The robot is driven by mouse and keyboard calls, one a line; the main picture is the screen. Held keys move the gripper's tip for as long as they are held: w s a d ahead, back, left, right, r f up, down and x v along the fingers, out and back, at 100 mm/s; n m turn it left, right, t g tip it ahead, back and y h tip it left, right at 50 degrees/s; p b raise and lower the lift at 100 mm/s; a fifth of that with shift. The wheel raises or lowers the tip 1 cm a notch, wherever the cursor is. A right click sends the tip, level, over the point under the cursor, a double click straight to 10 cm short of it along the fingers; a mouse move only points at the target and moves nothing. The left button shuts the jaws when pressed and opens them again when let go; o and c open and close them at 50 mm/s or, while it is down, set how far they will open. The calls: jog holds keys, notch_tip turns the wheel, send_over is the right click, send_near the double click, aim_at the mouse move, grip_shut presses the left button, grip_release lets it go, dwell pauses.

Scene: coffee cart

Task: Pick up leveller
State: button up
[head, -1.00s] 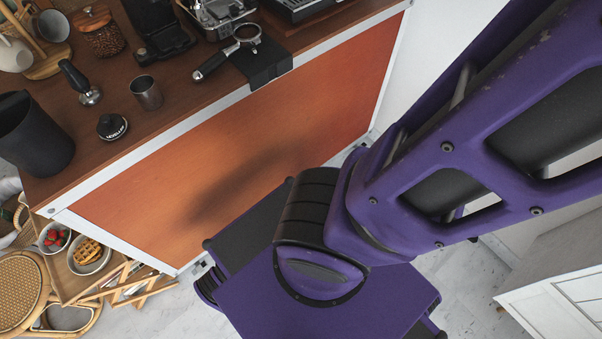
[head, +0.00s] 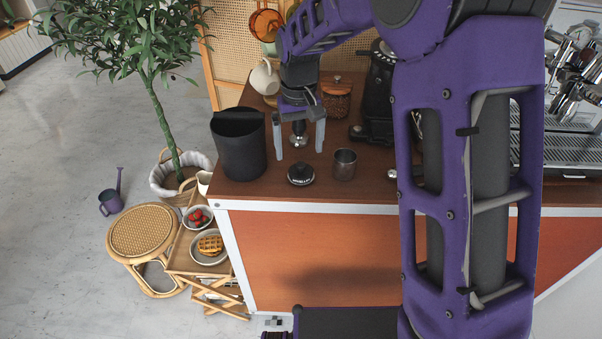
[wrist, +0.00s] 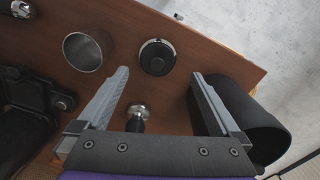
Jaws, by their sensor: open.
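The leveller (head: 301,174) is a low round black puck with white lettering on its side, standing on the brown counter near its front edge. In the wrist view the leveller (wrist: 157,57) shows from above, just beyond the fingertips and between their lines. My gripper (head: 300,152) is open and empty, pointing down over the counter behind the leveller. In the wrist view my gripper (wrist: 160,73) has its fingers wide apart, neither touching the leveller. The metal tamper (wrist: 137,112) stands between the fingers, its handle partly hidden by the gripper body.
A black knock bin (head: 238,150) stands close left of the leveller, near my gripper's finger. A metal cup (head: 344,164) stands close right. Bare counter lies around the leveller.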

aim_at(301, 164)
jog(key=f, duration=0.6)
jog(key=shift+w+d+f, duration=0.2)
jog(key=shift+f, duration=0.05)
